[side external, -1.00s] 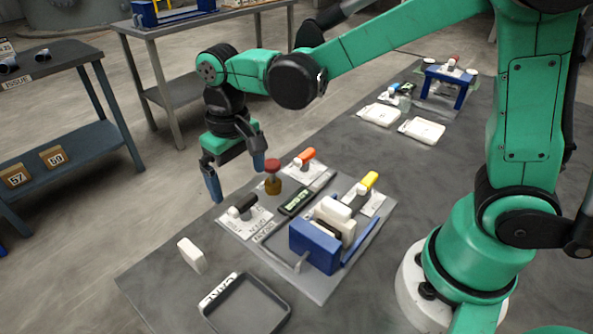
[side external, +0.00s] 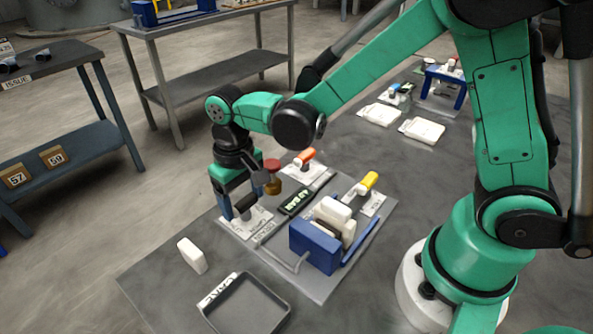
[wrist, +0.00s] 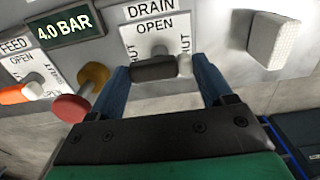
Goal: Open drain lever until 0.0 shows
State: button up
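The drain lever (wrist: 153,69) has a black grip and a white end, and lies across its plate marked DRAIN, OPEN and SHUT (wrist: 153,32). In the side external view the black grip (side external: 246,203) is partly covered by my fingers. My gripper (wrist: 162,72) is open, with one finger at each end of the lever in the wrist view; contact cannot be told. My gripper also shows over the drain plate in the side external view (side external: 246,198). The display (wrist: 65,28) reads 4.0 BAR.
A red knob (wrist: 70,108) on a brass stem stands close beside my gripper. The orange feed lever (wrist: 20,93) is beyond it. A blue press with white plates (side external: 315,246), a yellow lever (side external: 367,183), a white block (side external: 192,256) and a grey tray (side external: 284,305) stand nearby.

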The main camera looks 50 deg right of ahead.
jog(key=shift+n, duration=0.3)
jog(key=n, duration=1.3)
jog(key=shift+n, duration=2.1)
